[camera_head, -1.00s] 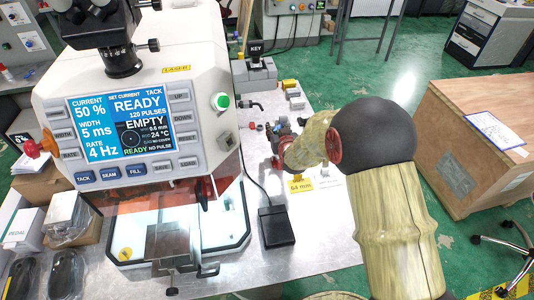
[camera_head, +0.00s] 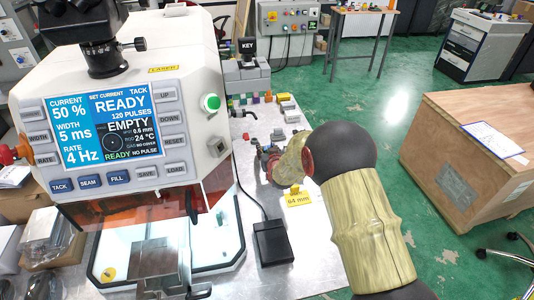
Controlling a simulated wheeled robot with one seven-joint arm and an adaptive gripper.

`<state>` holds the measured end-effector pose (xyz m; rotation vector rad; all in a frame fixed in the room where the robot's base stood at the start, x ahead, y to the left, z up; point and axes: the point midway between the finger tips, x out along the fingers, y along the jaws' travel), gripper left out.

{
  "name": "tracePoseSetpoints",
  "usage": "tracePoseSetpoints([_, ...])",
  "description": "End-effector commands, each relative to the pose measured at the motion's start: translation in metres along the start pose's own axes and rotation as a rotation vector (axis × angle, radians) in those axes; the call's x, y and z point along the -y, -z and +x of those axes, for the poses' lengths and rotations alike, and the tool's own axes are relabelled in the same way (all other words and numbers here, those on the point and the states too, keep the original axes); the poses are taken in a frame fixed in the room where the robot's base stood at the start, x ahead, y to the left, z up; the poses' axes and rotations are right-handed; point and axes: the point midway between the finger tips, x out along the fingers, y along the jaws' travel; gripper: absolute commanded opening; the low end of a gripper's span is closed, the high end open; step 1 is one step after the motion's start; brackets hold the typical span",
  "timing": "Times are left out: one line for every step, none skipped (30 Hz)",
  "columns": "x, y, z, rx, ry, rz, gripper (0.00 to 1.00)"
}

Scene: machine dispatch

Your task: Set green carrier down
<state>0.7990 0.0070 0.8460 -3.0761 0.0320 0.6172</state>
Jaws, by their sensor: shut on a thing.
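My arm reaches in from the lower right, and my gripper (camera_head: 266,160) is low over the metal bench top (camera_head: 318,262), to the right of the white laser welder (camera_head: 222,178). The gripper is small in the picture and partly covered by my wrist. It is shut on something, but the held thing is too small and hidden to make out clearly. I cannot make out the green carrier's shape, or whether it touches the bench. A yellow "64 mm" tag (camera_head: 298,198) stands just in front of the gripper.
A black pedal (camera_head: 272,243) with a cable lies in front of the gripper. Small coloured blocks (camera_head: 262,98) and a grey KEY fixture (camera_head: 247,70) stand behind it. The welder's screen (camera_head: 115,140) reads READY and EMPTY. A wooden crate (camera_head: 465,180) stands at right.

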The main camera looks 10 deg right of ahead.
Motion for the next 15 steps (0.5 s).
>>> tracePoseSetpoints([0.0000, -0.0060, 0.0032, -0.002, 0.000, 0.000, 0.03])
tracePoseSetpoints([0.0000, -0.0067, 0.0036, -0.003, 0.000, 0.000, 0.03])
tracePoseSetpoints([0.0000, -0.0065, 0.0038, -0.004, 0.000, 0.000, 0.03])
tracePoseSetpoints([0.0000, -0.0060, 0.0036, -0.005, 0.000, 0.000, 0.03])
tracePoseSetpoints([0.0000, -0.0055, 0.0034, -0.005, 0.000, 0.000, 0.03])
tracePoseSetpoints([0.0000, -0.0052, 0.0032, -0.005, 0.000, 0.000, 0.03])
tracePoseSetpoints([0.0000, -0.0052, 0.0031, -0.005, 0.000, 0.000, 0.03])
tracePoseSetpoints([0.0000, -0.0053, 0.0031, -0.004, 0.000, 0.000, 0.03])
tracePoseSetpoints([0.0000, -0.0055, 0.0031, -0.004, 0.000, 0.000, 0.03])
tracePoseSetpoints([0.0000, -0.0061, 0.0033, -0.004, 0.000, 0.000, 0.03])
tracePoseSetpoints([0.0000, -0.0069, 0.0037, -0.004, 0.000, 0.000, 0.03])
tracePoseSetpoints([0.0000, -0.0084, 0.0042, -0.004, 0.000, 0.000, 0.03])
tracePoseSetpoints([0.0000, -0.0094, 0.0046, -0.004, 0.000, 0.000, 0.03])
tracePoseSetpoints([0.0000, -0.0103, 0.0046, -0.002, 0.000, 0.000, 0.37])
tracePoseSetpoints([0.0000, -0.0095, 0.0043, -0.002, 0.000, 0.000, 0.40])
